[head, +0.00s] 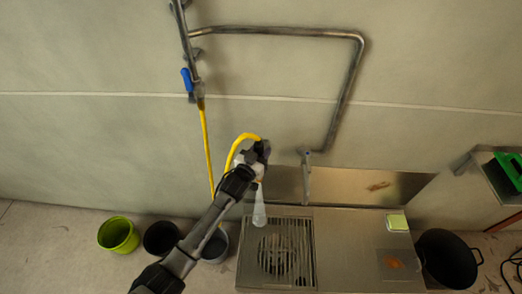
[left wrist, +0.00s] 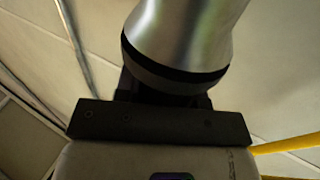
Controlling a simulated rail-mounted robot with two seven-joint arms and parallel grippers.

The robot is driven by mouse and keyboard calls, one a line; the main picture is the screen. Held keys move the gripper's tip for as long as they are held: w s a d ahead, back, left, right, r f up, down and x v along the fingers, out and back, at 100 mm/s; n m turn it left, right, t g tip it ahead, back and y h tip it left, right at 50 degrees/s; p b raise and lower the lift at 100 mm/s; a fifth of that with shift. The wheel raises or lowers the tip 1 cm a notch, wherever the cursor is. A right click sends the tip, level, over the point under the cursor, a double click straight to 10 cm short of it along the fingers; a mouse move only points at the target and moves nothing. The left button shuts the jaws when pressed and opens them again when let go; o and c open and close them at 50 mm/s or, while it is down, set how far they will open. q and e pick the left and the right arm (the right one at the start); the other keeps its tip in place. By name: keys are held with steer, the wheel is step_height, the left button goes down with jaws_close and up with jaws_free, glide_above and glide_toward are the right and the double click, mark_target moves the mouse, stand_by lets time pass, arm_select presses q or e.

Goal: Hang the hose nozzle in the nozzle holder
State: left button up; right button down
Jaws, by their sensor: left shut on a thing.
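The hose nozzle (head: 259,208) is a pale, tapered metal piece that points down in the head view. A yellow hose (head: 205,140) runs from the wall pipe to it and loops up beside the gripper. My left gripper (head: 259,163) is shut on the nozzle and holds it above the left part of the sink unit. The left wrist view shows the silver nozzle body with a black band (left wrist: 170,72) close up. A short upright metal fitting (head: 307,160) stands right of the gripper, apart from it; I cannot tell whether it is the nozzle holder. My right gripper is out of view.
A green bucket (head: 118,235) and dark buckets stand at left. A black pot (head: 445,258) is at right. A bent pipe (head: 345,90) and a blue valve handle (head: 187,80) are on the wall.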

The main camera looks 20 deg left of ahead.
arm_select(q)
steer(key=shift+r, duration=0.1)
steer(key=o, duration=1)
steer(key=shift+s+a, duration=0.1)
steer(key=shift+s, duration=0.45)
steer(key=s+a+p, duration=0.2)
steer(key=s, duration=1)
steer(key=shift+s, duration=0.25)
